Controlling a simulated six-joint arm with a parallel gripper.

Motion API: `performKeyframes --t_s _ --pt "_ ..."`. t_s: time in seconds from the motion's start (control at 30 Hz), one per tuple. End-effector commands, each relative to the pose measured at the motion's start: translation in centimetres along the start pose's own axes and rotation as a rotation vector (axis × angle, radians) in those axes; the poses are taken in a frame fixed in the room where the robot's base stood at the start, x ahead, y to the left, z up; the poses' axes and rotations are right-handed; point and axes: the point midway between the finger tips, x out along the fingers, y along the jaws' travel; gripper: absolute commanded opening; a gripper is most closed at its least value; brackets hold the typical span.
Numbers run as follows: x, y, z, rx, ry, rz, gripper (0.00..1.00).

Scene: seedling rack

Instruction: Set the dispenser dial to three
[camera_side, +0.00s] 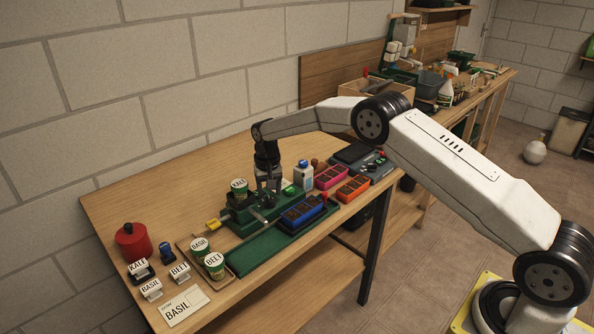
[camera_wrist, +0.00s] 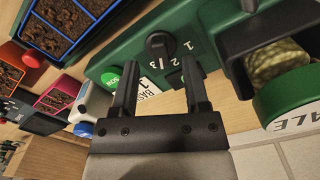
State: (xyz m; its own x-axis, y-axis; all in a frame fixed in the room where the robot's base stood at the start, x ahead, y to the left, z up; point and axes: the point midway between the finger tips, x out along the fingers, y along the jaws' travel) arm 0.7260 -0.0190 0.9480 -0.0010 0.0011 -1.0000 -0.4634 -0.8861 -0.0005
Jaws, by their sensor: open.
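The dispenser (camera_side: 243,219) is a green unit near the back middle of the table; its green body also fills the upper middle of the wrist view (camera_wrist: 128,56). Its dial (camera_wrist: 160,45) is a round black knob with white numerals beside it, including 1, 2 and 3. I cannot tell for sure which number it points to. My gripper (camera_side: 267,198) points down over the dispenser. In the wrist view my gripper (camera_wrist: 160,76) is open and empty, its two fingers apart, with the dial just past the fingertips. In the side view the gripper hides the dial.
A KALE cup (camera_side: 239,186) stands in the dispenser, close to my gripper. A green button (camera_wrist: 110,77) is beside the dial. A blue seedling tray (camera_side: 304,212) lies in front; pink and orange trays (camera_side: 352,187) are to the right. BASIL and BEET cups (camera_side: 201,247) stand left.

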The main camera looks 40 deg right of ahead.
Motion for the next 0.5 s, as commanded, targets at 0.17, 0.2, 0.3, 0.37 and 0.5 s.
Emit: performKeyframes --t_s 0.17,0.2,0.3,0.37,0.5 --pt "1.7 0.0 0.0 0.0 0.0 0.0 0.59" --pt "1.9 0.0 0.0 0.0 0.0 0.0 0.59" --pt "2.3 0.0 0.0 0.0 0.0 0.0 0.59" --pt "2.3 0.0 0.0 0.0 0.0 -0.001 0.59" --pt "2.3 0.0 0.0 0.0 0.001 -0.001 0.59"
